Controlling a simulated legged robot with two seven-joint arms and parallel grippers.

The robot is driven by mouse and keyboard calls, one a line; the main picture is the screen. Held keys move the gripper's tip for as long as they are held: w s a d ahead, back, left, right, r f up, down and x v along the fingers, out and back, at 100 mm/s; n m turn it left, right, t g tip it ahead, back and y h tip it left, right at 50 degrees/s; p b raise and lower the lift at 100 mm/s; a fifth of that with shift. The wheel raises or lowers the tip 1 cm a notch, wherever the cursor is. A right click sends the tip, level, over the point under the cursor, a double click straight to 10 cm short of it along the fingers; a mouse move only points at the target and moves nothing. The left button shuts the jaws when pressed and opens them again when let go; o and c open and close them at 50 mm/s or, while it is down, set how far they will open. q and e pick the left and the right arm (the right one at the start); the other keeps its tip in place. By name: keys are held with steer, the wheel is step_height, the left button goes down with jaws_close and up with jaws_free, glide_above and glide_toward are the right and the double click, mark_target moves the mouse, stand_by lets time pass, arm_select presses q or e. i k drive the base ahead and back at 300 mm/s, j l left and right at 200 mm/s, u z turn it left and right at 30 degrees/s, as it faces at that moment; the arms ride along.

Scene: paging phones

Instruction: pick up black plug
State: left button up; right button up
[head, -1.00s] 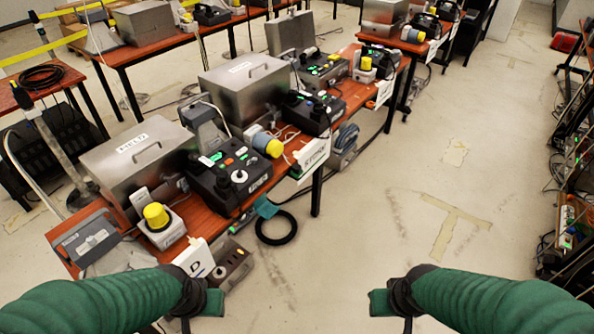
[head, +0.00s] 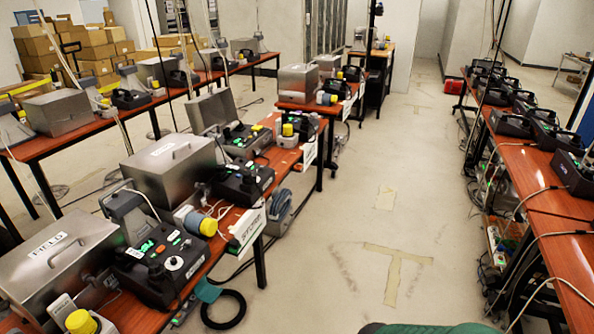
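I cannot make out a black plug in the head view; any plug is too small to tell or hidden among the equipment. Black control boxes with coloured buttons stand on the red-brown table at left, the nearest one (head: 160,262) beside a grey metal case (head: 58,255). A black ring of cable or hose (head: 223,309) is below the table's right edge. A small piece of green sleeve, apparently my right arm, shows at the bottom edge. Neither gripper is in view.
A row of red-brown tables with metal cases (head: 170,172) runs away at left. Another long table (head: 537,210) with black devices (head: 571,172) and hanging cables is at right. The grey floor aisle (head: 385,230) between them is clear, with tape marks.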

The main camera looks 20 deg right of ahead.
mark_target(235, 244)
steer(key=i+u, duration=0.25)
steer(key=i, duration=0.2)
steer(key=i+l+u, duration=0.25)
steer(key=i, duration=0.2)
steer(key=i+l+u, duration=0.25)
steer(key=i, duration=0.2)
steer(key=i+l+u, duration=0.25)
steer(key=i, duration=0.15)
